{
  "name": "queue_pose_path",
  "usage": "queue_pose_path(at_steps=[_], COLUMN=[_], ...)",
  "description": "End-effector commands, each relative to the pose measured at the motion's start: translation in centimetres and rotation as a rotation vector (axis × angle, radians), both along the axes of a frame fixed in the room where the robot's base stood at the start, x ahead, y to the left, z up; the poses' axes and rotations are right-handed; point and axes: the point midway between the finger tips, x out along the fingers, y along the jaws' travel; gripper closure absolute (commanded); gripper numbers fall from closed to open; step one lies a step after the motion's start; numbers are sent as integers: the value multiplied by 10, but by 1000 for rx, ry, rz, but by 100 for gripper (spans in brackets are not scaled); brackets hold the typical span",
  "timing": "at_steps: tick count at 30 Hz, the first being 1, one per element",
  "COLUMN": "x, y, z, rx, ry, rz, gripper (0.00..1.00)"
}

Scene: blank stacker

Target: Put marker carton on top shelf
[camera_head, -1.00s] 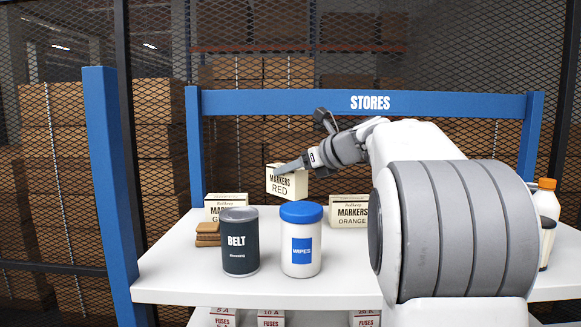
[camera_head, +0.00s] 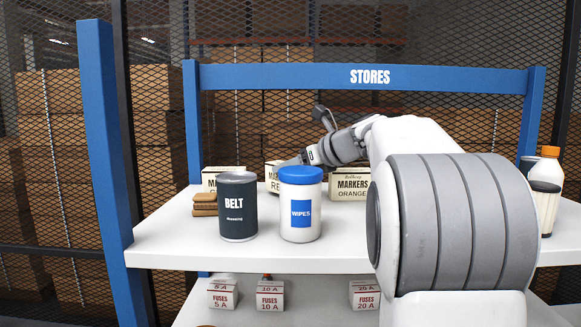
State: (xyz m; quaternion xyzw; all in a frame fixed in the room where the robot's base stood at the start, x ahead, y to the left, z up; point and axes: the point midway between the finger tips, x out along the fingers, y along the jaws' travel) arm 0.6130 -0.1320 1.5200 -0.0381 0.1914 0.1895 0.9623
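The red marker carton (camera_head: 272,176), cream with dark lettering, is at the back of the top shelf (camera_head: 170,247), between two other marker cartons. The wipes tub hides most of it, so I cannot tell whether its base touches the shelf. My gripper (camera_head: 291,163) reaches down to the carton's top right from behind the tub. Its fingertips are mostly hidden, so its grip does not show clearly. The orange marker carton (camera_head: 349,184) stands to the right, and another marker carton (camera_head: 210,178) stands to the left, partly hidden.
A dark belt tin (camera_head: 237,215) and a white wipes tub (camera_head: 301,215) with a blue lid stand in front. Brown blocks (camera_head: 205,204) lie at left. An orange-capped bottle (camera_head: 549,170) and a dark-topped container (camera_head: 544,205) stand at right. Fuse boxes (camera_head: 270,295) sit on the shelf below.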

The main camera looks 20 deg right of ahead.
Motion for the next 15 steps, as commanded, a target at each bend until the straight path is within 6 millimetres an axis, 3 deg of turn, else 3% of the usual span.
queue_pose_path(at_steps=[15], x=[0], y=[0], z=[-8], rx=[1], ry=[-1], rz=[-1], gripper=[100])
